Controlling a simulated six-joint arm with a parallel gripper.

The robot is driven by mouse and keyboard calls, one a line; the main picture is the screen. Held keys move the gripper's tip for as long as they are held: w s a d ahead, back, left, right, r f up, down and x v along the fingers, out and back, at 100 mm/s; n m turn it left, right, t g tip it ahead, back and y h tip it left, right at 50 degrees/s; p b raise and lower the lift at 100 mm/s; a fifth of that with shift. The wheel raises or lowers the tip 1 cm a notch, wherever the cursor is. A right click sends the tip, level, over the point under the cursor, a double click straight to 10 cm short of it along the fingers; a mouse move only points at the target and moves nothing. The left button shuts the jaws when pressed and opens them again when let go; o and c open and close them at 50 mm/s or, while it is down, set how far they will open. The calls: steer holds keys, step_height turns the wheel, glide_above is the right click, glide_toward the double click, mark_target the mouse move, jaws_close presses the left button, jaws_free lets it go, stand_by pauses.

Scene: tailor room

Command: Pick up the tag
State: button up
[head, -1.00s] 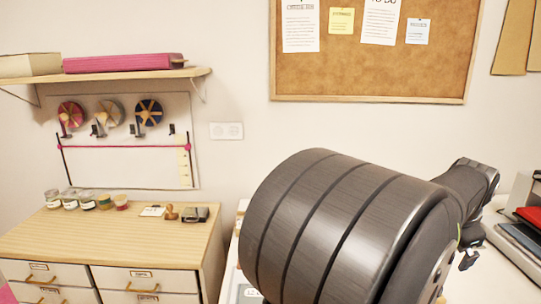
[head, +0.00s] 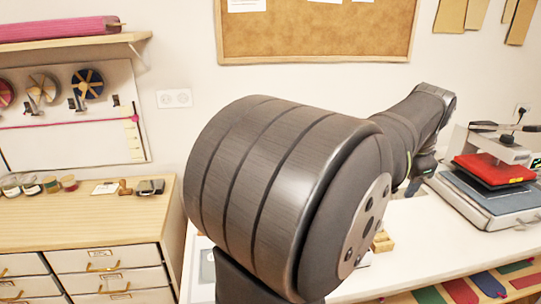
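I cannot make out a tag for certain. A small white card (head: 105,188) lies on the wooden cabinet top at the left, beside a wooden stamp; I cannot tell whether it is the tag. My arm fills the middle of the head view and hides much of the white table. The dark end part of my arm (head: 425,163) hangs over the table, left of the heat press. Its fingers are not clear, and I cannot see whether they hold anything.
The wooden cabinet (head: 60,222) with drawers stands at the left, bearing small jars (head: 32,186). The heat press (head: 495,180) with a red pad stands at the right on the white table (head: 440,238). Small wooden blocks (head: 382,242) sit partly behind my arm. Coloured swatches line the front edge.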

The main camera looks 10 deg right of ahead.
steer(key=c, duration=0.4)
steer(key=w+a+f+g, duration=0.25)
steer(key=w+a, duration=0.25)
steer(key=w, duration=0.3)
steer(key=w+a+f+g, duration=0.2)
steer(key=w+a+f, duration=0.15)
steer(key=w, duration=0.35)
steer(key=shift+t, duration=0.25)
steer(key=f, duration=0.5)
steer(key=d+f, duration=0.1)
steer(key=f, duration=1)
steer(key=shift+w+d+f, duration=0.1)
steer(key=shift+d+f, duration=0.25)
steer(key=shift+d, duration=0.05)
